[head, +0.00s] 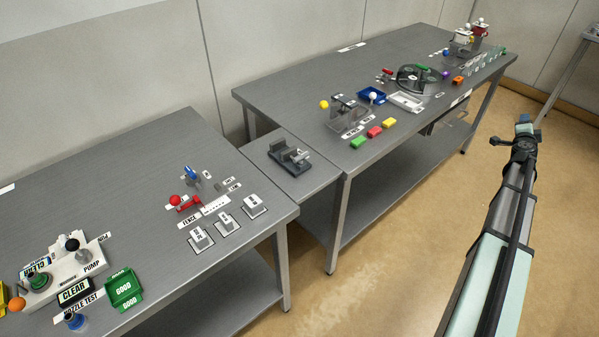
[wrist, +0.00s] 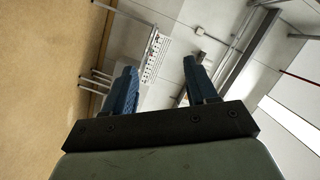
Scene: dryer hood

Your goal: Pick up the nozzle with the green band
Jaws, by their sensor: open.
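I cannot make out a nozzle with a green band for certain. A small green piece (head: 421,67) shows at the dark round tray (head: 403,85) on the far table, too small to identify. A blue-topped piece (head: 75,321) stands by the "NOZZLE TEST" label on the near table; no green band shows on it. My gripper (head: 524,128) is at the right in the head view, over the floor and away from the tables. In the wrist view my gripper (wrist: 163,75) has its two blue fingers apart, with nothing between them.
The near table (head: 110,165) carries a white pump unit (head: 75,268), a green "GOOD" bin (head: 124,289) and fence blocks. A small middle stand (head: 310,180) holds a grey vise (head: 289,156). The far table (head: 290,90) has a blue tray (head: 372,95) and coloured blocks. Open floor lies around my arm.

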